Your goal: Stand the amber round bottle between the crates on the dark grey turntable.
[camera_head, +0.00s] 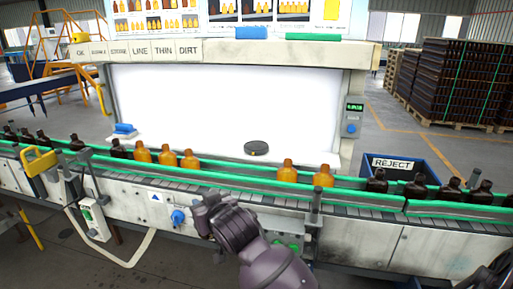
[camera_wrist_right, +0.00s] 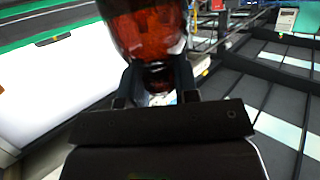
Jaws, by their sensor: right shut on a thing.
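The dark grey turntable (camera_head: 256,149) is a small round disc on the white surface of the lit booth; nothing stands on it. My right gripper (camera_head: 207,212) is in front of the conveyor, to the left of and nearer than the turntable; its fingers are hard to make out there. In the right wrist view the right gripper (camera_wrist_right: 154,92) is shut on the amber round bottle (camera_wrist_right: 148,32). The fingers flank its narrow end, and its wide body extends away past the top edge. I cannot make out this bottle in the head view. My left gripper is not in view.
Amber bottles (camera_head: 166,157) stand on the green-railed conveyor (camera_head: 230,181) left of the turntable, with two more (camera_head: 287,170) to its right. Dark bottles (camera_head: 415,187) line the right. A blue reject bin (camera_head: 405,166) stands behind them. A blue-handled tool (camera_head: 124,129) lies at the booth's left.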

